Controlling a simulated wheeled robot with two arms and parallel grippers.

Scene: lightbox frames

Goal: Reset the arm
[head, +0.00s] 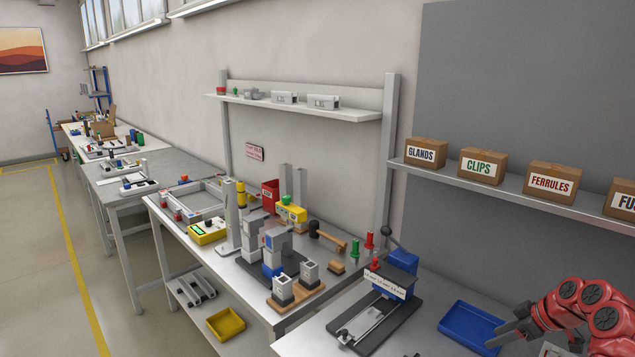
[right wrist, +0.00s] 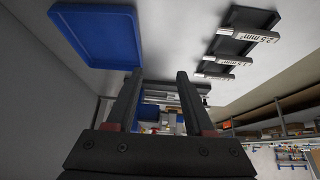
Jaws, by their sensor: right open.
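My right gripper (head: 508,337) is at the lower right of the head view, on a red arm, in front of a blue tray. In the right wrist view its two dark fingers (right wrist: 158,95) stand apart with nothing between them. The blue tray (head: 444,324) lies on the bench close by and looks empty; it also shows in the right wrist view (right wrist: 70,14). My left gripper is not in the head view.
A black-based press fixture (head: 408,318) stands left of the tray. A shelf (head: 504,187) with labelled boxes runs along the wall. A yellow bin (head: 226,324) sits below the bench.

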